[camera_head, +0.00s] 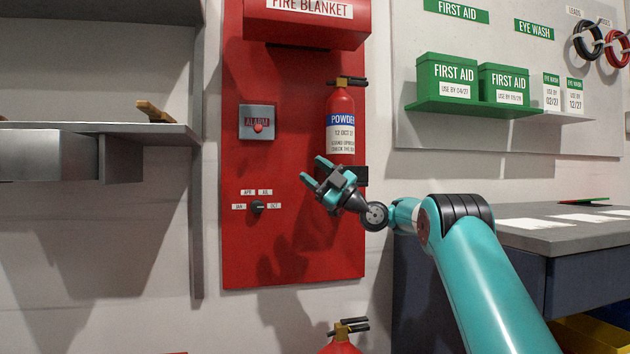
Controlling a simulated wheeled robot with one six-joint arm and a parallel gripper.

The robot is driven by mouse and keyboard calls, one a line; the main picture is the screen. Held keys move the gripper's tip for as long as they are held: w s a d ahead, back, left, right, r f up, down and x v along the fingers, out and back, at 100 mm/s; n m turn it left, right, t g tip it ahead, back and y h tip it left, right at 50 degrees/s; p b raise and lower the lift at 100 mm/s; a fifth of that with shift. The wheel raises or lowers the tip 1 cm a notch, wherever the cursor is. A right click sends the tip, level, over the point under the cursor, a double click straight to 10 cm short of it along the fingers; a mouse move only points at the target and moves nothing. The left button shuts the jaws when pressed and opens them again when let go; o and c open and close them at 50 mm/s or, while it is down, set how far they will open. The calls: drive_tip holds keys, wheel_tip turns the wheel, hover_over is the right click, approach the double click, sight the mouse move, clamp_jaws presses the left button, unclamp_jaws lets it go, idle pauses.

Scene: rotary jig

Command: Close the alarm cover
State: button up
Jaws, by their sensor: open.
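The alarm box (245,132) is a small grey square unit on the upper left of the red wall panel (285,215). It bears a dark red ALARM label (257,121) with a round red button (258,128) just below it. The button shows uncovered; I cannot make out a separate cover or its angle clearly. My gripper (311,170) is open and looks empty. It is below and right of the alarm box, apart from it, with its two teal fingers pointing up and left.
A powder extinguisher (341,108) hangs on the panel close behind my gripper. A fire blanket box (305,25) juts out above. A dial (257,207) with month labels sits below the alarm. A grey shelf (100,128) stands left; a workbench (550,235) stands right.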

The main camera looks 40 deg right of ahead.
drive_tip(key=shift+c, duration=1.3)
drive_tip(key=a, duration=0.1)
drive_tip(key=w+a+r+m+p, duration=0.1)
drive_tip(key=p, duration=0.1)
drive_tip(key=shift+w+a+r+h, duration=0.2)
drive_tip(key=shift+w+a+h, duration=0.05)
drive_tip(key=shift+a+h, duration=0.15)
clamp_jaws()
drive_tip(key=w+a+r+m+h+p, duration=0.35)
drive_tip(key=w+m+h+p, duration=0.2)
drive_tip(key=p, duration=0.25)
drive_tip(key=m+g+h+p, duration=0.6)
drive_tip(key=m+h+p, duration=0.95)
drive_tip(key=p, duration=1.85)
approach(258, 127)
drive_tip(key=shift+m+y, duration=0.6)
drive_tip(key=p+x, duration=0.1)
drive_tip(key=x, duration=0.1)
drive_tip(key=p+x, duration=0.3)
drive_tip(key=x, duration=0.1)
drive_tip(key=shift+w+d+r, duration=0.1)
drive_tip(key=shift+d+r, duration=0.15)
drive_tip(key=shift+d, duration=0.25)
drive_tip(key=shift+w+d+f+p, duration=0.15)
drive_tip(key=shift+w+f+p, duration=0.15)
drive_tip(key=shift+w, duration=0.2)
